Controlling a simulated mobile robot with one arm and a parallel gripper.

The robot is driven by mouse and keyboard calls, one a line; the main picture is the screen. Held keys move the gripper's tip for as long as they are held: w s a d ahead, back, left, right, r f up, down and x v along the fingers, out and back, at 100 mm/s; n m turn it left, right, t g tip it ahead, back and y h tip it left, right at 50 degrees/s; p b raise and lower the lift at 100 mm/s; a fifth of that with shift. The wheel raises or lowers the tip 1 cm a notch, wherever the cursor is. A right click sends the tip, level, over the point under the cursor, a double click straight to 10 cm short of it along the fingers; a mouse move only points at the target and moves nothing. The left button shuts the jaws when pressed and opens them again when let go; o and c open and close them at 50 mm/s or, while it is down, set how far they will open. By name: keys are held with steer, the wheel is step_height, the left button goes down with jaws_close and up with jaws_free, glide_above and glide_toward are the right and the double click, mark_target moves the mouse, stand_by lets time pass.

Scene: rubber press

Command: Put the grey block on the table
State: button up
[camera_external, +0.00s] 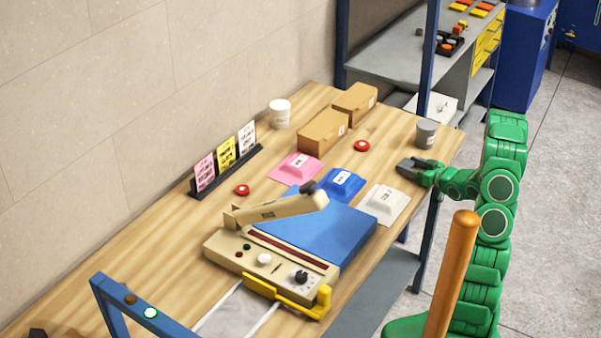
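My gripper (408,165), dark grey at the end of the green arm, is over the right edge of the wooden table (335,165). It points left, just below the grey cylinder (427,134) in the picture. I cannot tell whether its fingers are open or shut, or whether they hold something. No plain grey block stands out clearly. A whitish-grey raised packet (384,203) lies on the table, below and left of my gripper. A blue packet (341,183) and a pink packet (296,167) lie to its left.
A press with a raised beige arm (275,209) and a blue pad (330,235) fills the table's front. Bare wood lies left of my gripper.

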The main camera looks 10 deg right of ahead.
steer(key=o, duration=0.4)
steer(key=shift+o, duration=0.2)
steer(key=v, duration=0.7)
steer(key=shift+s, duration=0.2)
steer(key=shift+s+d, duration=0.15)
steer(key=shift+s, duration=0.05)
steer(key=shift+c, duration=1.4)
